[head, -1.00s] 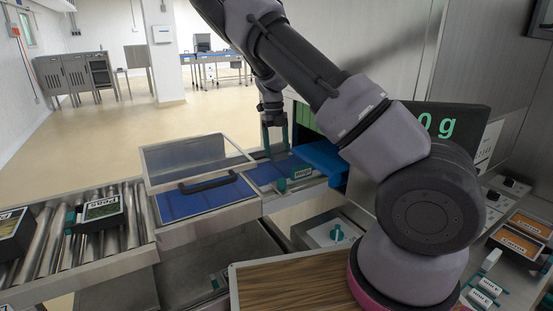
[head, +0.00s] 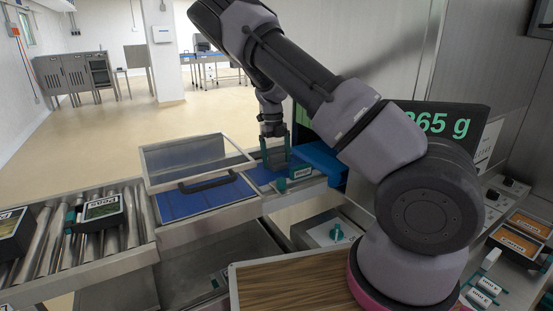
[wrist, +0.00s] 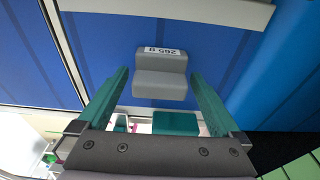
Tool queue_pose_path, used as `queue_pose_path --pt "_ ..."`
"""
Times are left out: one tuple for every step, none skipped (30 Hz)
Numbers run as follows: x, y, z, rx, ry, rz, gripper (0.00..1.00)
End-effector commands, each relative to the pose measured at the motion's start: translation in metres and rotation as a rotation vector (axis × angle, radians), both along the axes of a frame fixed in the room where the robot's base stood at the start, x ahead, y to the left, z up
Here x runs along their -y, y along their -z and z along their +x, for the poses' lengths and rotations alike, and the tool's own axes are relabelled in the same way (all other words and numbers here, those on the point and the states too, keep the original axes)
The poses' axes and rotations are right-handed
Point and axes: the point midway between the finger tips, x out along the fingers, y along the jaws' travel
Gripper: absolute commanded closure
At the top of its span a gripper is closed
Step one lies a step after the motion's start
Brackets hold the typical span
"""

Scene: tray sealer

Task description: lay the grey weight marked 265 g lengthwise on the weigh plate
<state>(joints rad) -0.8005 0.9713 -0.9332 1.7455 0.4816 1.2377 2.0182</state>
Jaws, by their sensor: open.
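The grey weight (wrist: 160,88) lies on a blue surface in the wrist view. Its 265 g label faces the camera, upside down in the picture. My gripper (wrist: 158,75) is open, with one teal finger on each side of the weight and a narrow gap on both sides. In the head view my gripper (head: 277,158) is low over the blue weigh plate (head: 258,174), and its fingers mostly hide the weight there. The display (head: 450,124) behind my arm reads 265 g, its left part covered.
A clear-lidded frame with a black handle (head: 208,183) stands left of the plate. Rollers (head: 120,238) with dark labelled trays are farther left. A blue block (head: 320,158) sits close to the right of my gripper. A wooden board (head: 290,285) is in front.

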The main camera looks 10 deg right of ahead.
Motion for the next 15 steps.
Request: queue_pose_path --pt "0.000 -0.003 0.000 0.001 0.000 0.000 0.00" --pt "0.000 -0.005 0.001 0.002 -0.001 0.001 0.00" --pt "-0.001 -0.010 0.002 0.003 -0.002 0.001 0.00" --pt "-0.001 -0.014 0.003 0.003 -0.002 0.002 0.00" --pt "-0.002 -0.019 0.004 0.004 -0.002 0.003 0.00" --pt "-0.002 -0.026 0.005 0.004 -0.003 0.002 0.00" --pt "-0.002 -0.033 0.006 0.004 -0.002 0.003 0.00" --pt "-0.002 -0.040 0.006 0.004 -0.002 0.003 0.00" --pt "-0.003 -0.048 0.008 0.005 -0.002 0.003 0.00" --pt "-0.003 -0.055 0.009 0.004 -0.002 0.003 0.00" --pt "-0.003 -0.062 0.010 0.005 -0.002 0.003 0.00" --pt "-0.004 -0.070 0.011 0.004 -0.002 0.003 0.00" --pt "-0.004 -0.076 0.012 0.004 -0.002 0.003 0.00" --pt "-0.004 -0.082 0.013 0.004 -0.002 0.002 0.00" --pt "-0.005 -0.090 0.014 0.004 -0.001 0.003 0.00"
